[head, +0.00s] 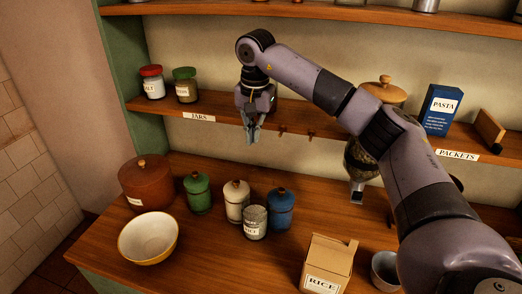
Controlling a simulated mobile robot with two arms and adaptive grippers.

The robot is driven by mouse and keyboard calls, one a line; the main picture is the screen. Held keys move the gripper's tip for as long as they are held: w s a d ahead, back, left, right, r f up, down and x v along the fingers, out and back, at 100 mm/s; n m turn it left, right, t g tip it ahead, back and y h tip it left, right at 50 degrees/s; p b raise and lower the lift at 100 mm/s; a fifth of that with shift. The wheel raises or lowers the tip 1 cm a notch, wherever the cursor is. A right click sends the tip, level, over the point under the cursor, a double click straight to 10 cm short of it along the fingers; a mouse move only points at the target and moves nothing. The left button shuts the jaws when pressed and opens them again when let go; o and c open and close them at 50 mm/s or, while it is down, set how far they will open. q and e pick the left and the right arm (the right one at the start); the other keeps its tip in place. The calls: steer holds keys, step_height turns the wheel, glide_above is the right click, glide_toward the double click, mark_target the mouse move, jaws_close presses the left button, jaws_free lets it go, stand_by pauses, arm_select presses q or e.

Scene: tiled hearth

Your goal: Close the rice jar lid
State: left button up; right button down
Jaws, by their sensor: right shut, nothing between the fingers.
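My right gripper (252,136) is shut and empty, pointing down in front of the shelf edge, above the counter jars. I cannot read any jar label as rice. A brown crock (146,187) with a knobbed lid stands at the counter's left. To its right are a lidded green jar (199,196), a lidded cream jar (236,203), a small grey jar (255,224) with a label, and a lidded blue jar (282,212). A round wooden lid (384,91) with a knob shows on the shelf behind my arm; what is under it is mostly hidden.
A cardboard box marked RICE (327,265) stands at the counter front, beside a grey cup (385,270). A yellow bowl (148,239) sits at left. The shelf (335,133) holds small jars (185,86) and a blue pasta box (439,109).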

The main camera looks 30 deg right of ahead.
steer(key=s+d+r, duration=0.1)
steer(key=d+r, duration=0.1)
steer(key=d, duration=0.1)
steer(key=p, duration=0.3)
glide_above(261, 178)
steer(key=w+d, duration=0.2)
steer(key=d, duration=0.1)
step_height(261, 178, down, 9)
steer(key=shift+w+d+f+h, duration=0.15)
steer(key=shift+w+f+h, duration=0.1)
steer(key=shift+f+h, duration=0.25)
steer(key=shift+f, duration=0.1)
steer(key=shift+w, duration=0.1)
